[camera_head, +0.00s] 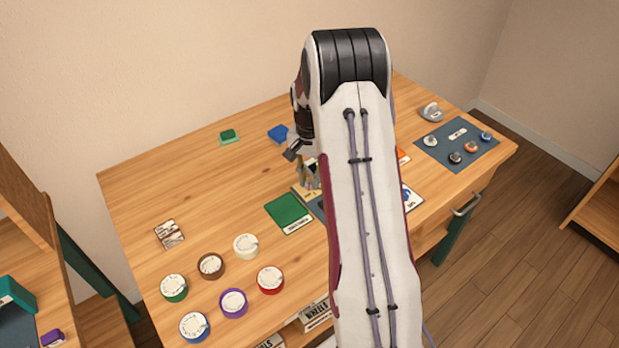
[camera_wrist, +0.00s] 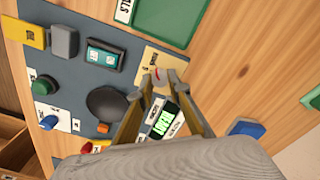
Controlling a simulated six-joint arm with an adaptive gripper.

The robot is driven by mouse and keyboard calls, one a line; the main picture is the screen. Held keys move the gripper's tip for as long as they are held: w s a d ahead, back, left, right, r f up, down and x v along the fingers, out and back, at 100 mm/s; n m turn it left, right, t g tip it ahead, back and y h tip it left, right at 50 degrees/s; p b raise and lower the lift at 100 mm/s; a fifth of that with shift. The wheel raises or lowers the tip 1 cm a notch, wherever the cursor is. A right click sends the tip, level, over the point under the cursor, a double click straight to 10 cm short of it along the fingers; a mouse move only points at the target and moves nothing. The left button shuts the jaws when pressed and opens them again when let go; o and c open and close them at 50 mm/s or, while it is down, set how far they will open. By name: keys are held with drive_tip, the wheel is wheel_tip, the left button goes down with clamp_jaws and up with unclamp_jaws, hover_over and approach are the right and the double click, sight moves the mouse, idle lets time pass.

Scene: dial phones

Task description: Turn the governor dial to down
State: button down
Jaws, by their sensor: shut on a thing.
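A cream plate (camera_wrist: 178,60) with small print, too small to read, sits on the blue-grey panel in the wrist view. A small dial (camera_wrist: 158,74) with a red mark shows over this plate, and I take it to be the governor dial. My gripper (camera_wrist: 165,78) is shut on it, one finger at each side. The fingers hide most of the dial, so its setting cannot be told. In the head view my gripper (camera_head: 309,180) is low over the table, partly behind my own arm, and the dial is hidden there.
The panel (camera_wrist: 70,82) also bears a black round knob (camera_wrist: 107,103), a green knob (camera_wrist: 45,85), a grey button (camera_wrist: 64,41) and a lit green display (camera_wrist: 161,123). Several round dials, such as a red-based one (camera_head: 270,279), stand at the table's front left. The table's (camera_head: 140,190) back left is mostly clear.

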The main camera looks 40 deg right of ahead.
sight(310, 182)
idle(0.3)
drive_tip(key=c, duration=1.9)
unclamp_jaws()
drive_tip(key=shift+r, duration=0.15)
drive_tip(key=shift+r, duration=3.65)
